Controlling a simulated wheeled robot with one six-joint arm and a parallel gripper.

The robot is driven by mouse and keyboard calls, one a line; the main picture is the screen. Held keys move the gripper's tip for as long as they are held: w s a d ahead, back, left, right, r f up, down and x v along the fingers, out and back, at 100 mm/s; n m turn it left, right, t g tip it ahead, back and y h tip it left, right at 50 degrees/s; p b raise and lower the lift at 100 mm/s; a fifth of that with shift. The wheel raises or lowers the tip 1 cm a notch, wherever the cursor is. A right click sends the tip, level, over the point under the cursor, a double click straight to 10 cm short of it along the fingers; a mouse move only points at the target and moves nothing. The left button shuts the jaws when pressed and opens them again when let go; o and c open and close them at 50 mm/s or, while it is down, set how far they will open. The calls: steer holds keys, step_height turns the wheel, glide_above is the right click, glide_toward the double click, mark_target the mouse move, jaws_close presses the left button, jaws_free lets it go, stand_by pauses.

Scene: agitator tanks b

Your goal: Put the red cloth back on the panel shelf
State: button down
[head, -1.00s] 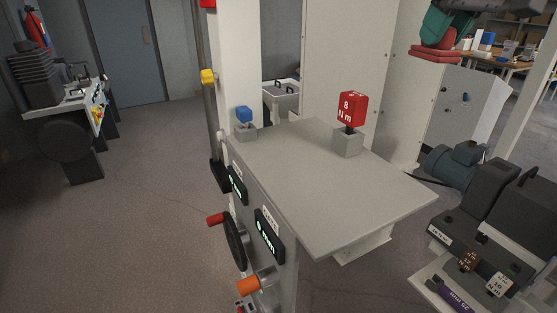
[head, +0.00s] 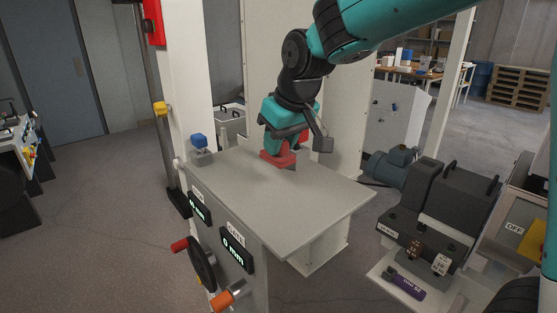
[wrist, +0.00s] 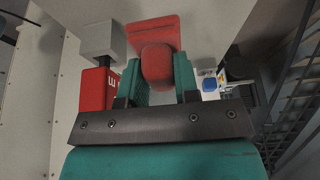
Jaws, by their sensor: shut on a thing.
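The red cloth (head: 279,159) is at my gripper (head: 284,150), over the back part of the grey panel shelf (head: 308,200). In the wrist view my gripper (wrist: 160,80) is shut on the cloth's bunched middle (wrist: 157,64), and a flat part spreads beyond the fingers. The cloth is at or just above the shelf top; I cannot tell if it touches. The red 8 Nm tool (wrist: 94,88) in its grey block (wrist: 102,40) stands beside the gripper; in the head view it is mostly hidden behind the gripper.
A blue-topped knob on a grey block (head: 201,150) stands at the shelf's left back corner. A white post (head: 186,80) rises beside it. Displays and a handwheel (head: 202,263) are on the panel front. The shelf's front and right parts are clear.

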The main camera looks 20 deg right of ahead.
mark_target(283, 156)
steer(key=shift+f+p, duration=0.3)
steer(key=shift+f, duration=2.15)
steer(key=shift+f, duration=0.15)
steer(key=c, duration=0.9)
jaws_free()
steer(key=shift+o, duration=0.2)
